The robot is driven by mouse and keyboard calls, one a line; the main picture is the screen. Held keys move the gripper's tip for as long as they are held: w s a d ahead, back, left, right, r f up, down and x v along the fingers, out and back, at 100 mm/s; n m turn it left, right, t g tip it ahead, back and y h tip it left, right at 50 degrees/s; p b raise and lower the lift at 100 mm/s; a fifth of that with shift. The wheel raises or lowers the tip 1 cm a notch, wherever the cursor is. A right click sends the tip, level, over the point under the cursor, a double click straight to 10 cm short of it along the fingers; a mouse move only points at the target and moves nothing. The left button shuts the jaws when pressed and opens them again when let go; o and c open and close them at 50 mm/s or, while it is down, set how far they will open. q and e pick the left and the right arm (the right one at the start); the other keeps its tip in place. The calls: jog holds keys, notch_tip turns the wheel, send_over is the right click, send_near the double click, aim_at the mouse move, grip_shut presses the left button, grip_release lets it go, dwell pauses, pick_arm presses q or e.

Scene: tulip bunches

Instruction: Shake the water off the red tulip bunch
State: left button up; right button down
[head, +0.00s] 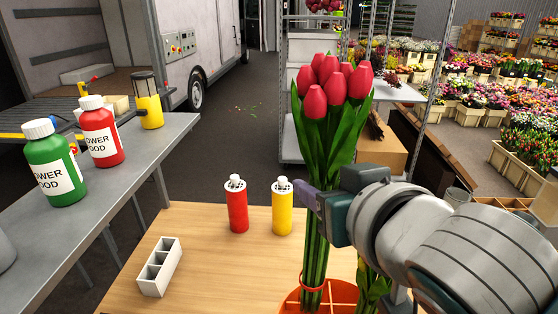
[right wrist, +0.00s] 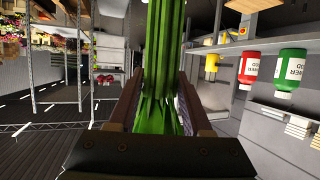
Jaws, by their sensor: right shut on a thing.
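The red tulip bunch (head: 335,88) stands upright, with red heads on top, green leaves and long stems below. My right gripper (head: 312,204) is shut on its stems from the right. In the right wrist view the green stems (right wrist: 164,60) pass between the two fingers (right wrist: 163,115). The stem ends reach down to a round orange divided holder (head: 345,291) at the bottom edge; I cannot tell whether they are inside a compartment or above it. No water drops can be made out. My left gripper is not in view.
A red shaker bottle (head: 237,205) and a yellow one (head: 282,207) stand on the wooden table (head: 210,255), near a white divided tray (head: 159,266). Another bunch (head: 373,287) is partly hidden behind my arm. Green (head: 54,165) and red (head: 101,133) bottles stand on the grey bench at left.

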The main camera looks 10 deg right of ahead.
aim_at(325, 167)
notch_tip(325, 167, up, 3)
notch_tip(325, 167, down, 6)
notch_tip(325, 167, up, 6)
jog(key=shift+r, duration=0.1)
notch_tip(325, 167, down, 6)
jog(key=shift+r, duration=0.2)
jog(key=shift+s, duration=0.1)
